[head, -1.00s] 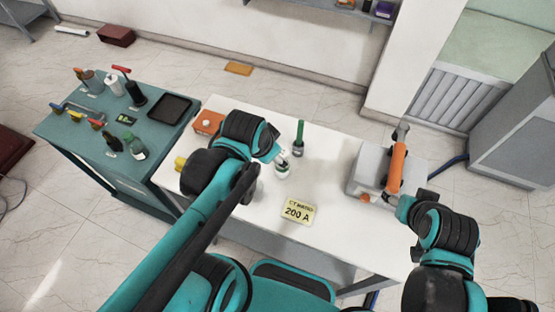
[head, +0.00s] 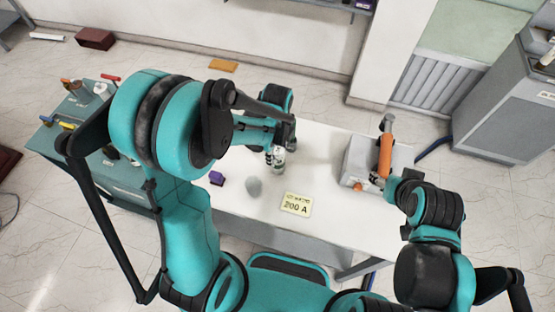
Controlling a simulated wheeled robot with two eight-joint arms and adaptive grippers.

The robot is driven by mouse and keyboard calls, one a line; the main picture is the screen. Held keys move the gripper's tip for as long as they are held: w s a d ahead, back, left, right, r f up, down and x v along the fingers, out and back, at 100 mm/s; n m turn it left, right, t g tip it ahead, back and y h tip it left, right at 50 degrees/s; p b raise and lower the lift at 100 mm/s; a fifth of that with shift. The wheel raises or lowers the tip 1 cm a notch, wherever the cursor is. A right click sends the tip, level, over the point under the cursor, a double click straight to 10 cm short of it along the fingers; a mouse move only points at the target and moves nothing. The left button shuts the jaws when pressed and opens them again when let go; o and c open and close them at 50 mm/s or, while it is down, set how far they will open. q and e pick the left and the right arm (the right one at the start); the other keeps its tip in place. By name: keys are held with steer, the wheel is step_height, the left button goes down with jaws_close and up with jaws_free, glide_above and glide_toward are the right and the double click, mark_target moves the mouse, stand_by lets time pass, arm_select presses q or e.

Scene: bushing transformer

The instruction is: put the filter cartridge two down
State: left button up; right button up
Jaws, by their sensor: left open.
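A small white and green cylinder (head: 279,161), probably the filter cartridge, stands upright on the white table (head: 325,160) in the head view. My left gripper (head: 275,150) is open right at its top, partly hidden by my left wrist. I cannot tell whether its fingers touch the cylinder. My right gripper (head: 384,182) is at the grey box with the orange handle (head: 386,153), on the right of the table. Its fingers are too small to read.
A yellow "200 A" sign (head: 296,204), a grey rounded object (head: 254,187) and a small purple object (head: 217,178) are on the table. The table between the cylinder and the grey box (head: 357,160) looks clear.

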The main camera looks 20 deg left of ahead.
arm_select(q)
step_height(320, 180, down, 5)
steer(key=shift+d+r+b, duration=0.1)
steer(key=shift+d+b, duration=0.05)
steer(key=shift+b, duration=0.2)
jaws_close()
steer(key=shift+r, duration=0.1)
